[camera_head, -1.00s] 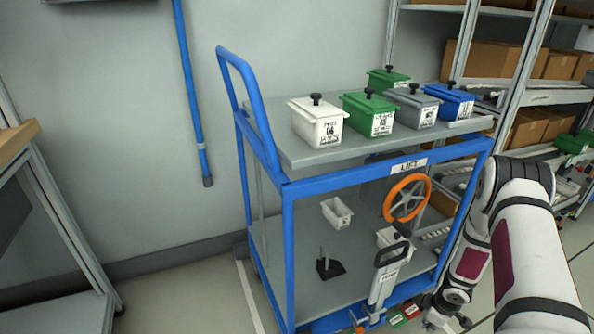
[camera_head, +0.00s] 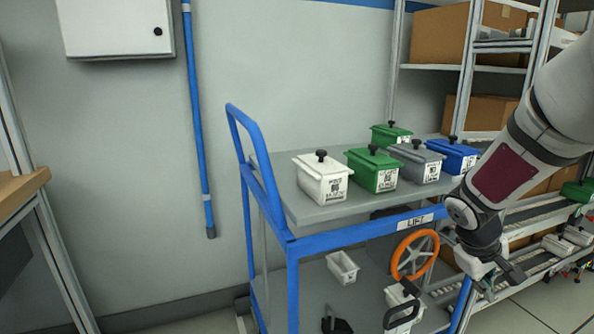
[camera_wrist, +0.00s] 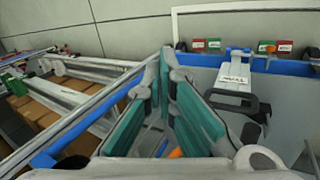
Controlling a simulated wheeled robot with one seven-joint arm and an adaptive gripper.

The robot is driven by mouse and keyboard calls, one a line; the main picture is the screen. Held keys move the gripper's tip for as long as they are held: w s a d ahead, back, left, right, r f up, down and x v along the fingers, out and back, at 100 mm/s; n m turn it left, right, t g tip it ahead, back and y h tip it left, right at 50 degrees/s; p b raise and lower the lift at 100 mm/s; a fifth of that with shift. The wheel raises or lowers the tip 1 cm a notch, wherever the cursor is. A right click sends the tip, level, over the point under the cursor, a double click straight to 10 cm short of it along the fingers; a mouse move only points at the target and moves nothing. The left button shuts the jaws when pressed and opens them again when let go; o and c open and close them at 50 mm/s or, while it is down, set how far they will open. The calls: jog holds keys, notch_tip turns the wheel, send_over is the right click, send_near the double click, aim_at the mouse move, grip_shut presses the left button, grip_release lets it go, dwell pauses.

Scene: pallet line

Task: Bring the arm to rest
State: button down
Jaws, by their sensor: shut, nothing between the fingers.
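My arm (camera_head: 505,175) reaches in from the right edge of the head view, bent downward beside the blue cart (camera_head: 330,240). My gripper (camera_head: 500,283) hangs at the cart's right front corner, below the height of its top deck. In the wrist view my gripper (camera_wrist: 167,58) shows its two green-padded fingers meeting at the tips, with nothing between them. Whether the gripper touches the cart cannot be told.
On the cart's top stand lidded bins: white (camera_head: 322,178), green (camera_head: 372,170), grey (camera_head: 416,162), blue (camera_head: 452,158) and another green (camera_head: 391,135). An orange handwheel (camera_head: 415,255) is left of my gripper. Shelving (camera_head: 470,70) stands behind. Floor (camera_head: 550,305) shows at lower right.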

jog(key=s+a+r+m+y, duration=0.1)
jog(key=s+a+r, duration=0.4)
jog(key=s, duration=0.2)
jog(key=s+a+r+m, duration=0.2)
jog(key=s+a+r, duration=0.3)
jog(key=s, duration=0.2)
jog(key=s+a+r+g+y, duration=0.1)
jog(key=s+a+y, duration=0.1)
jog(key=s+a, duration=0.5)
jog(key=s+a+y, duration=0.2)
jog(key=s+a, duration=0.2)
jog(key=s, duration=0.6)
notch_tip(320, 180, up, 34)
jog(key=t+p, duration=0.3)
jog(key=p, duration=2.8)
jog(key=shift+s+d+t+p, duration=0.15)
jog(key=shift+d+t+p, duration=0.15)
jog(key=shift+t+p, duration=0.1)
jog(key=shift+f, duration=0.1)
